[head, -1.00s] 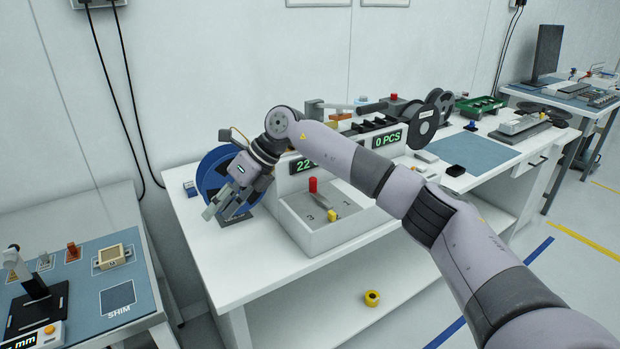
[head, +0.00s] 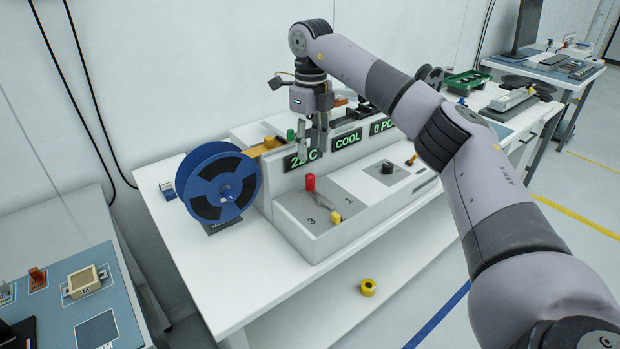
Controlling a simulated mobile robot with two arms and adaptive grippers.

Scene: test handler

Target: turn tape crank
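The taping machine (head: 340,235) stands on the white bench, with a blue tape reel (head: 186,185) at its left end. On its top plate, marked 3 and 1, are an upright red knob (head: 310,183) and a yellow-tipped lever (head: 335,216); I cannot tell which is the tape crank. A green knob (head: 290,135) stands behind the display near the orange-yellow tape (head: 262,146). My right gripper (head: 312,150) points down, fingers apart and empty, in front of or over the display (head: 303,160), partly covering it. My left gripper is out of view.
A black knob (head: 387,167) sits farther right on the machine. My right arm crosses the right side of the view. A yellow ring (head: 368,287) lies on the lower shelf. A side table (head: 60,275) is at left. The bench's front left is clear.

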